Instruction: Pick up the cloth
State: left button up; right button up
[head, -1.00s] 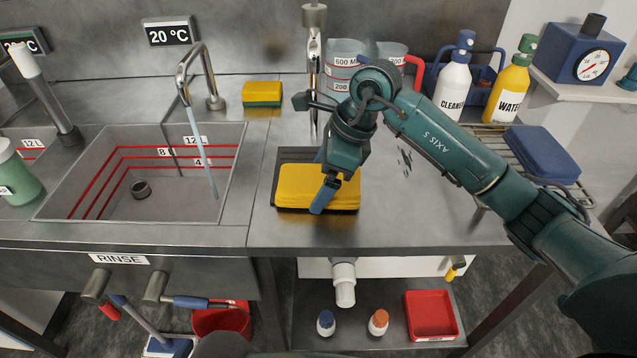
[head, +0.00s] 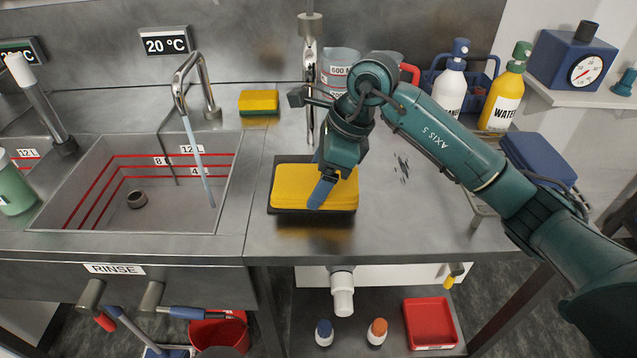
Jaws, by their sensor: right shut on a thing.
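The yellow folded cloth (head: 296,188) lies over a dark flat tray (head: 281,164) on the steel bench, right of the sink. My right gripper (head: 320,194) reaches down onto the cloth from above, its blue fingers shut on the cloth's right-hand part. The fingers and wrist cover part of the cloth. The cloth looks level with the tray; I cannot tell any gap under it. My left gripper is not in view.
A sink (head: 120,195) with a running tap (head: 193,90) is on the left. A yellow and green sponge (head: 258,102) lies behind it. Measuring jugs (head: 338,65) stand behind my arm. A cleaner bottle (head: 452,82) and a water bottle (head: 502,90) stand at the back right.

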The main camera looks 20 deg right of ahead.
jog(key=shift+r, duration=0.8)
jog(key=s+a+b, duration=0.1)
jog(key=s+a, duration=0.1)
jog(key=s, duration=0.6)
jog(key=s+a+b, duration=0.1)
jog(key=s+a, duration=0.2)
jog(key=s, duration=0.6)
jog(key=shift+s, duration=0.2)
jog(key=o, duration=0.4)
jog(key=shift+c, duration=1.4)
jog(key=shift+f, duration=0.1)
